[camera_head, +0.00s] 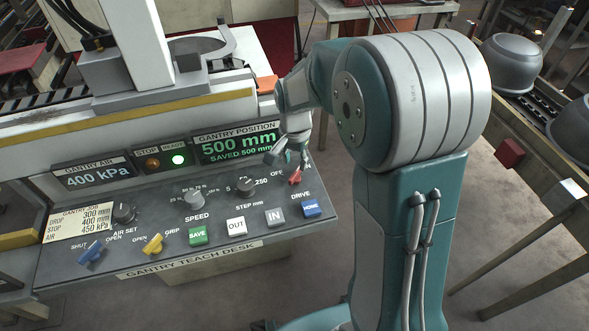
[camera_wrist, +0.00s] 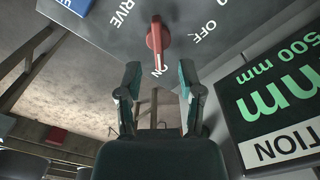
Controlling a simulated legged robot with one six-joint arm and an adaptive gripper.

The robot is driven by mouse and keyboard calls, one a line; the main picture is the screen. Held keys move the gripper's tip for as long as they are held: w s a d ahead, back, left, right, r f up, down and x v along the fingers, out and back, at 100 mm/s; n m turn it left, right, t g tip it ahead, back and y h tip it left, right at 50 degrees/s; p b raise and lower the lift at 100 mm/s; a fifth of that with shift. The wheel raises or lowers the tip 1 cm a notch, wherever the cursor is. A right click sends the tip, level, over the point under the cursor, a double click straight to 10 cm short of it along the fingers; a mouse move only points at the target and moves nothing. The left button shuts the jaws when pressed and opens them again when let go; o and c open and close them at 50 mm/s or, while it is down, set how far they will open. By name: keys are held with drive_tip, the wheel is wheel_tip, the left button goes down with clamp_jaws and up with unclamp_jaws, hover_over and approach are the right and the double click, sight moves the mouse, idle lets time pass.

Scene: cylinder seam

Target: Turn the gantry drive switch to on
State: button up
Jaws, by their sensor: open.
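The gantry drive switch is a red lever (camera_head: 295,178) at the right of the teach desk (camera_head: 120,262), above the DRIVE label. It also shows in the wrist view (camera_wrist: 155,38), where its handle points at the ON mark and away from OFF. My gripper (camera_head: 288,158) is open just above and behind the switch. In the wrist view its two fingers (camera_wrist: 160,72) stand apart, one on each side of the ON mark, with nothing between them. The lever lies just beyond the fingertips and appears untouched. In the head view the gripper hides the ON mark.
The gantry position display (camera_head: 238,142) reads 500 mm, saved 500 mm, close behind the gripper. The blue HOME button (camera_head: 311,208) and grey IN button (camera_head: 275,216) lie in front of the switch. Knobs sit to its left.

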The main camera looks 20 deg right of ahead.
sight(294, 173)
wheel_tip(294, 173, up, 7)
drive_tip(key=shift+r, duration=0.2)
drive_tip(key=shift+a, duration=0.1)
drive_tip(key=s+r+n+t, duration=0.2)
drive_tip(key=s+r+n, duration=0.2)
drive_tip(key=s, duration=0.6)
drive_tip(key=s+r+n+t, duration=0.3)
drive_tip(key=s+r+n, duration=0.1)
drive_tip(key=s, duration=0.7)
drive_tip(key=shift+r+n+t, duration=0.15)
drive_tip(key=shift+n+t, duration=0.15)
drive_tip(key=shift+n, duration=0.3)
idle(0.7)
